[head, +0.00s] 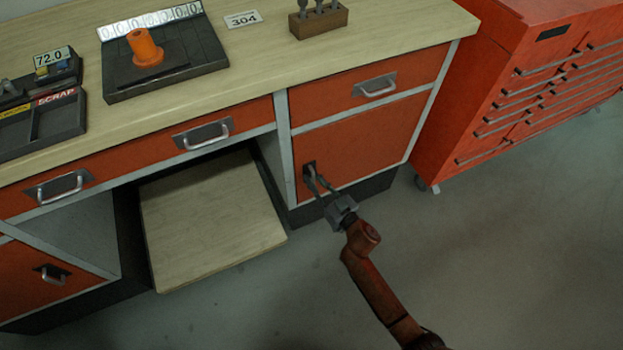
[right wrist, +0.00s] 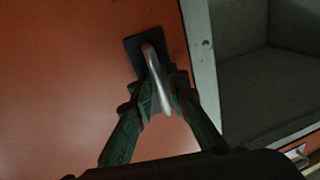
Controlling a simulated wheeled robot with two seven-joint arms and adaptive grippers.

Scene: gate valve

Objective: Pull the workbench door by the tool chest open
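The workbench door (head: 365,142) is an orange panel under the right-hand drawer, beside the red tool chest (head: 480,90). It looks closed, flush with its grey frame. Its handle (right wrist: 155,62), a silver bar on a dark plate, sits near the door's left edge in the head view. My right gripper (head: 316,178) is at this handle. In the right wrist view its two dark fingers (right wrist: 160,92) lie on either side of the bar, close against it, and appear shut on it. The fingers partly hide the handle in the head view. My left gripper is out of view.
The drawer (head: 405,75) above the door is shut. Left of the door is an open bay with a pale low shelf (head: 205,215). Several items, including an orange part (head: 146,50), stand on the benchtop (head: 270,65). The floor (head: 510,240) in front is clear.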

